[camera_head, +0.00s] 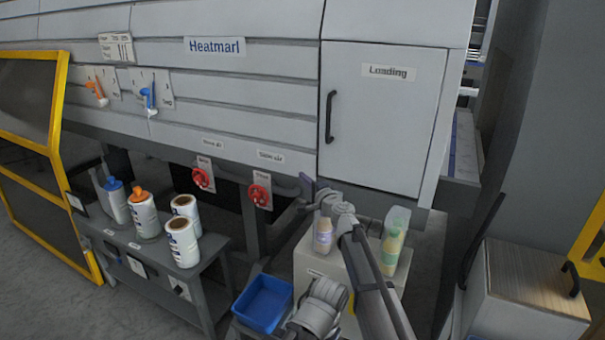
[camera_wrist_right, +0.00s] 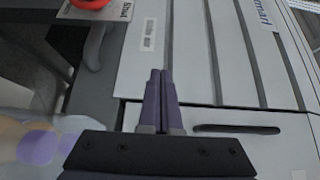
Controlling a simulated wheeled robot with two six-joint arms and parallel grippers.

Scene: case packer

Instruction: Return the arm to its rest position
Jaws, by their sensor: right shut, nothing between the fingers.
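My right arm reaches up from the bottom of the head view, past the white cabinet, towards the machine front. Its gripper (camera_head: 307,186) is at the lower left corner of the Loading door (camera_head: 385,125). In the right wrist view the two purple fingers of the right gripper (camera_wrist_right: 161,98) lie together with nothing between them. The door looks closed, and its black handle (camera_head: 331,117) is above the gripper and apart from it in the head view. The handle (camera_wrist_right: 237,129) also shows right of the fingers in the wrist view. My left gripper is not in view.
A pale bottle (camera_head: 323,238) and a yellow-green bottle (camera_head: 391,250) stand on the white cabinet (camera_head: 313,265), close to my right arm. A blue bin (camera_head: 263,302) is left of it. Red valves (camera_head: 260,195) are left of the gripper. Several containers stand on a grey cart (camera_head: 213,247).

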